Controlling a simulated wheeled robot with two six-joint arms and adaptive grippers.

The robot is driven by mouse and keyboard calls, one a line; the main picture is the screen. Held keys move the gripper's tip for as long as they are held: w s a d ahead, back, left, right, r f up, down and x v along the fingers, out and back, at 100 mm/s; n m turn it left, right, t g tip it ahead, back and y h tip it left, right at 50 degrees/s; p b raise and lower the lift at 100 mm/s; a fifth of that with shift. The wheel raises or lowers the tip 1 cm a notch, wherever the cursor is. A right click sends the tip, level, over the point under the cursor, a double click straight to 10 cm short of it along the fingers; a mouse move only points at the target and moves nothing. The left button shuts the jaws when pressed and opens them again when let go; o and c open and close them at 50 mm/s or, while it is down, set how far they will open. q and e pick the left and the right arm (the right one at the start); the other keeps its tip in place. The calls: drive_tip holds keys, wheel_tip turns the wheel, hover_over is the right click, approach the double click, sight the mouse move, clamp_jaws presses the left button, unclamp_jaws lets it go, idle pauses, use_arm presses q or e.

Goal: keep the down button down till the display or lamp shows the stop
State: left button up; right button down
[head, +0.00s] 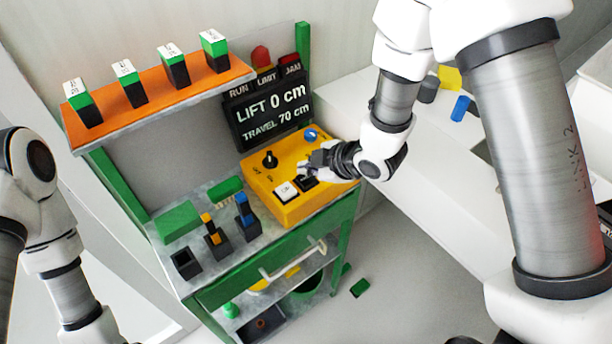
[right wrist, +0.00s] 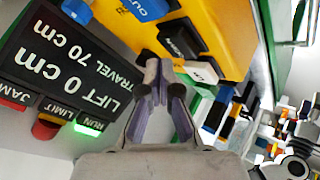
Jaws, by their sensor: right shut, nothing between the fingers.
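The yellow control box (head: 262,180) stands on the bench and carries a white button (head: 285,191), a black button (head: 308,183), a black knob (head: 270,159) and a blue button (head: 311,135). My right gripper (head: 307,172) is shut and empty, its tips at the black button. In the right wrist view the black button (right wrist: 182,40) lies just past the fingertips (right wrist: 163,62); I cannot tell whether it is pressed. The display (head: 270,112) reads LIFT 0 cm, TRAVEL 70 cm. The RUN lamp (right wrist: 88,127) glows green. My left gripper is out of view.
An orange shelf (head: 155,97) with several green-and-black blocks overhangs the bench's back left. Green blocks (head: 178,220) and black holders (head: 186,264) stand left of the control box. A white counter (head: 425,150) lies to the right.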

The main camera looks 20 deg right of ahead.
sight(308, 179)
drive_tip(key=shift+f, duration=0.1)
drive_tip(key=shift+f+b, duration=0.35)
drive_tip(key=shift+b, duration=0.05)
drive_tip(key=shift+f+b, duration=0.45)
drive_tip(key=shift+f, duration=0.1)
idle(0.5)
drive_tip(key=shift+r, duration=0.2)
idle(2.7)
drive_tip(key=shift+r+p, duration=0.85)
drive_tip(key=shift+r, duration=0.1)
wheel_tip(308, 179, up, 5)
drive_tip(key=p, duration=0.4)
